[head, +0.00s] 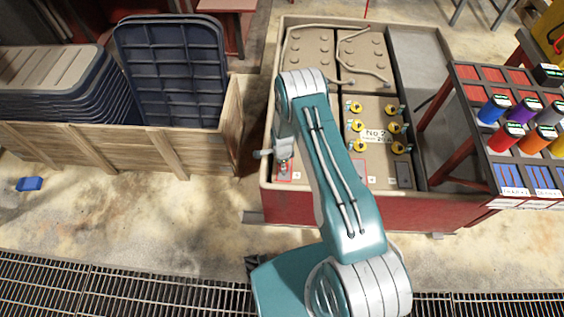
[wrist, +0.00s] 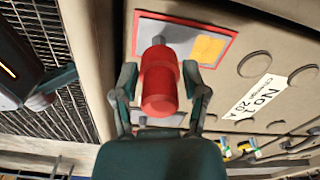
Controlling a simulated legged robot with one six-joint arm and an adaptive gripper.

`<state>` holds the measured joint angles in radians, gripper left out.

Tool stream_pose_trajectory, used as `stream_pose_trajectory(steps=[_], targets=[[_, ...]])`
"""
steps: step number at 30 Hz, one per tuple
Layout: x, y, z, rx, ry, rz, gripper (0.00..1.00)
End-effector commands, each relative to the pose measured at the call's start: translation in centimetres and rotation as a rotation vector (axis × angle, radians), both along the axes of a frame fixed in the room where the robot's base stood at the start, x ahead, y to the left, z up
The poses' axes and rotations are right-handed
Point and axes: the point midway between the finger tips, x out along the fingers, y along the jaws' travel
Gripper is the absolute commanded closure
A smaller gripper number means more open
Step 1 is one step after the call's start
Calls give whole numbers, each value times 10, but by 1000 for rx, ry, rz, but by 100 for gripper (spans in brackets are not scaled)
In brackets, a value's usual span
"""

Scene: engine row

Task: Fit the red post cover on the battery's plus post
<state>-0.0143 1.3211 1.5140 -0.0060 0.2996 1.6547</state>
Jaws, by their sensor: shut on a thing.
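The red post cover (wrist: 160,82) is a red cylinder with a narrower end. In the wrist view it stands between the two fingers of my gripper (wrist: 159,76), which is shut on it. The narrow end points at a red-bordered plate (wrist: 222,27) with a yellow square, on the tan battery top (wrist: 270,20).
Yellow round caps (head: 358,126) and a "No 2" label stand right of my arm. A rack of coloured cans (head: 503,137) is at the right. A wooden crate with dark panels (head: 165,150) is at the left. A blue block (head: 29,184) lies on the floor.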

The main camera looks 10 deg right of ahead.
Motion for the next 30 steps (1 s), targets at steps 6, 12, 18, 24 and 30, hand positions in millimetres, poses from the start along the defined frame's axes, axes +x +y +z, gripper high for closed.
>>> stream_pose_trajectory(steps=[6, 12, 18, 24, 30], targets=[[-1, 0, -12, 0, 1, 0, 92], [0, 0, -22, 0, 0, 0, 92], [0, 0, -32, 0, 0, 0, 92], [0, 0, -38, 0, -1, 0, 92], [0, 0, -39, 0, -1, 0, 92]])
